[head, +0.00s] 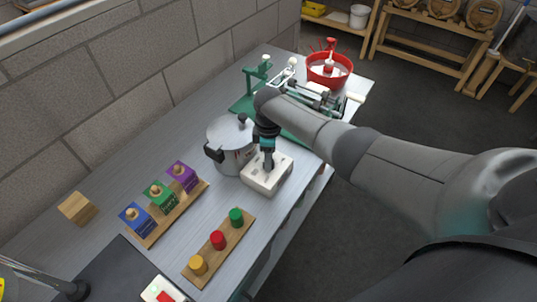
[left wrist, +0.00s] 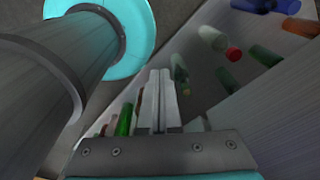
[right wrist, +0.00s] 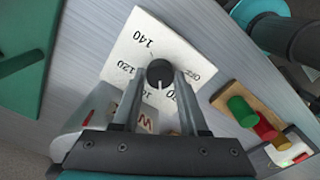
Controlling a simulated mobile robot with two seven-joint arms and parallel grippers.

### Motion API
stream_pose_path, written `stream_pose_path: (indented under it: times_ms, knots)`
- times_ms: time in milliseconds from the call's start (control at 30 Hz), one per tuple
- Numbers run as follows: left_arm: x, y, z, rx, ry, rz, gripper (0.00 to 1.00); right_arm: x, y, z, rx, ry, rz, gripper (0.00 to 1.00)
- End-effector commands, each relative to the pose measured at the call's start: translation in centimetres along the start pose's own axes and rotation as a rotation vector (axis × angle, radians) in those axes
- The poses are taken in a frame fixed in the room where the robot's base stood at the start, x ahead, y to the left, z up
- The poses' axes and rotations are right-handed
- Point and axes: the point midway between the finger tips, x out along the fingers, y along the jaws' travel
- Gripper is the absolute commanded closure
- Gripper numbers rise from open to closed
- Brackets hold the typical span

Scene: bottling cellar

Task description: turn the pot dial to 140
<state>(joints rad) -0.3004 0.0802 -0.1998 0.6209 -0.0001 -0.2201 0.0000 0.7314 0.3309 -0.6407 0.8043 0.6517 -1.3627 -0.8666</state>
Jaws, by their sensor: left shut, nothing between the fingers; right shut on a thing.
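The pot dial is a black round knob (right wrist: 160,72) on a white control box (head: 281,180), which stands in front of the lidded steel pot (head: 221,132). In the right wrist view, the white face (right wrist: 143,38) carries numbers, with 140 at the upper left and 120 below it; others are partly covered by my fingers. A pale mark on the knob points down, away from 140. My right gripper (right wrist: 158,88) is shut on the knob, one finger on each side. My left gripper (left wrist: 158,82) is shut and empty, away from the dial.
Boards with blue, green and purple blocks (head: 160,194) and with yellow, red and green cylinders (head: 218,240) lie left of the box. A wooden cube (head: 77,208) is at far left. A green stand (head: 250,84) and red bowl (head: 322,77) stand beyond the pot.

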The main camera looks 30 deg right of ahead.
Motion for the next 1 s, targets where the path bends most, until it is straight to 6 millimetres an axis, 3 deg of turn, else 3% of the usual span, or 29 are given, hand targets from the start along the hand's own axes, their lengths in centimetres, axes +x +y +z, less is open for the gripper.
stream_pose_path:
  times_ms: [1000]
  knots:
    - [-3.2,-0.1,-0.3,0.000,0.000,0.000,1.00,-0.2,0.1,0.1,0.967,-0.002,0.000,1.00]
